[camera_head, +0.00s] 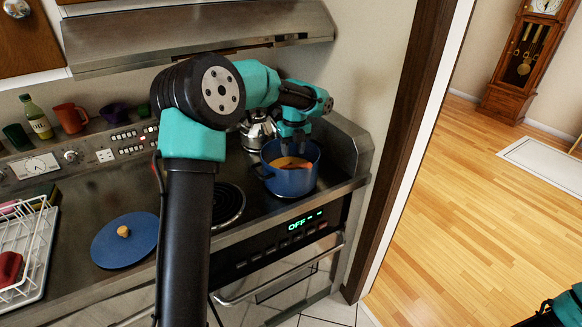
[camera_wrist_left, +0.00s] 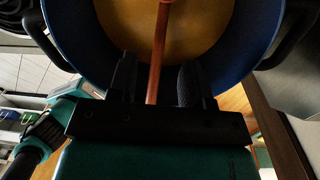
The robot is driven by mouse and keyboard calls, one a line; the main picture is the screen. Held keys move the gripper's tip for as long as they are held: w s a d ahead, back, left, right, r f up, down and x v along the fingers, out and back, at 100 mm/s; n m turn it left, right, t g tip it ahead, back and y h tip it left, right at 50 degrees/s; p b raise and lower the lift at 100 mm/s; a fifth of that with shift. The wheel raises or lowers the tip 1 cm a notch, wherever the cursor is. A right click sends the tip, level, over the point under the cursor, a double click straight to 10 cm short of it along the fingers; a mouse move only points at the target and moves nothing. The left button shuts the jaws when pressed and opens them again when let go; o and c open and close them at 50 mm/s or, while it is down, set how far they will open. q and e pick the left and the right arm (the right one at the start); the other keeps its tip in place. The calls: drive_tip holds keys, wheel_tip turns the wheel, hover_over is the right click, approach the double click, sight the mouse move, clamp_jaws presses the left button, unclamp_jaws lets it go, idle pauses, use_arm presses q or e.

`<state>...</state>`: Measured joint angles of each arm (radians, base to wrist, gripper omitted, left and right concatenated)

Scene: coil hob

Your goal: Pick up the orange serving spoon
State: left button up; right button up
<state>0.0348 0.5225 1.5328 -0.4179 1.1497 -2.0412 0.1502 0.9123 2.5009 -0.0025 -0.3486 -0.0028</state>
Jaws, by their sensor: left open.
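The orange serving spoon (camera_wrist_left: 160,45) shows in the left wrist view as a thin orange-brown handle, running from the pot's inside down between my left gripper's fingers. In the head view only a small orange piece (camera_head: 305,166) shows in the pot. The blue pot (camera_head: 290,182) stands on the hob with yellow-orange contents. My left gripper (camera_head: 294,150) points down at the pot's mouth. In the left wrist view its fingers (camera_wrist_left: 157,82) are open, one on each side of the handle, with gaps beside it. The spoon's far end is out of view.
A metal kettle (camera_head: 257,128) stands behind the pot, close to my left arm. A blue lid (camera_head: 125,240) lies on the left of the hob, near a white dish rack (camera_head: 36,250). The steel side wall (camera_head: 350,150) rises to the pot's right.

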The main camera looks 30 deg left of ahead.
sight(292, 166)
use_arm(q)
drive_tip(key=shift+f, duration=1)
drive_tip(key=shift+s+f, duration=0.15)
drive_tip(key=shift+f, duration=2.45)
clamp_jaws()
